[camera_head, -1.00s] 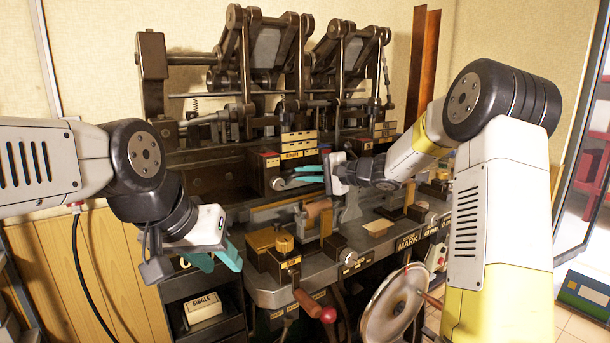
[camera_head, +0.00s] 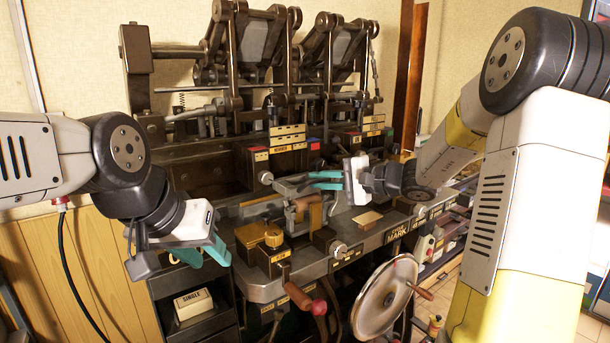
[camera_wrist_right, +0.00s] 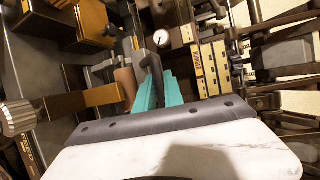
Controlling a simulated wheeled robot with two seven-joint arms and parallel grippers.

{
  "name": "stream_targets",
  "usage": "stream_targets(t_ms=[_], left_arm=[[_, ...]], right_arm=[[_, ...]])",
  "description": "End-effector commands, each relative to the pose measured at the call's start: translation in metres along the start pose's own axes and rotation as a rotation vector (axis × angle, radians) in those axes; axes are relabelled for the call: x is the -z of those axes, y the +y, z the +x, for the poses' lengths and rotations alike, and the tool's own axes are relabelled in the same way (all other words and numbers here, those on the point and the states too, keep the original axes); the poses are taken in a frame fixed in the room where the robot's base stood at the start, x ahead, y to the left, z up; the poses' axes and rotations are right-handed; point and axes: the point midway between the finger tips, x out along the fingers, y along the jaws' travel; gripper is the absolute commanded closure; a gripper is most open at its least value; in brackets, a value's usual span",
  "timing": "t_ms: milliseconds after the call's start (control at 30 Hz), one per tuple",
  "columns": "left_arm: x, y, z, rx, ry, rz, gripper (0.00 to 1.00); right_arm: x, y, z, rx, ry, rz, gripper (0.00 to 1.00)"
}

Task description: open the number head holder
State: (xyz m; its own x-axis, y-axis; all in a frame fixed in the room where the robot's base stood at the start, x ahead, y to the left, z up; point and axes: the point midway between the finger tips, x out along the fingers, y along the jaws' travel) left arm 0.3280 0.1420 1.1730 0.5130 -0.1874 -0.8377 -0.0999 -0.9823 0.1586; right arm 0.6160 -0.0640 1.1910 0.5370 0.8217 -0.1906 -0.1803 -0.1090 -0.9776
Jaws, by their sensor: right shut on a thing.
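The number head holder appears to be the grey metal frame (camera_head: 291,188) at the middle of the press, below the labelled block marked NUMBER (camera_head: 287,140). My right gripper (camera_head: 318,181) is at this frame's right side, its teal fingers pointing left. In the right wrist view the fingers (camera_wrist_right: 158,88) are shut on a dark upright handle (camera_wrist_right: 155,62). The handle's lower part is hidden between them. How far the holder stands open I cannot tell. My left gripper (camera_head: 206,251) hangs open and empty left of the press's front corner.
A brass knob (camera_head: 273,236) stands on the bench at front left. A red-balled lever (camera_head: 318,307) and a large handwheel (camera_head: 384,297) are in front. A drawer unit with a SINGLE block (camera_head: 193,304) is below my left gripper. Tall linkages (camera_head: 265,55) rise behind.

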Motion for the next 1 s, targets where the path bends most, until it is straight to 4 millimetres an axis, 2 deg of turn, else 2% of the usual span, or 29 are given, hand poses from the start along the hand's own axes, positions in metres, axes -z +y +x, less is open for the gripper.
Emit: stream_targets(t_ms=[167, 200, 300, 667, 767, 1000], left_arm=[[0.000, 0.000, 0.000, 0.000, 0.000, 0.000, 0.64], [0.000, 0.000, 0.000, 0.000, 0.000, 0.000, 0.64], [0.000, 0.000, 0.000, 0.000, 0.000, 0.000, 0.64], [0.000, 0.000, 0.000, 0.000, 0.000, 0.000, 0.64], [0.000, 0.000, 0.000, 0.000, 0.000, 0.000, 0.64], [0.000, 0.000, 0.000, 0.000, 0.000, 0.000, 0.64]], right_arm=[[0.000, 0.001, -0.002, -0.001, 0.003, 0.001, 1.00], [0.000, 0.001, -0.002, -0.001, 0.003, 0.001, 0.85], [0.000, 0.001, -0.002, -0.001, 0.003, 0.001, 0.66], [0.000, 0.000, -0.004, 0.000, 0.001, 0.000, 0.66], [0.000, 0.000, -0.015, 0.000, 0.003, 0.000, 0.66], [0.001, 0.000, -0.057, 0.000, 0.005, 0.000, 0.66]])
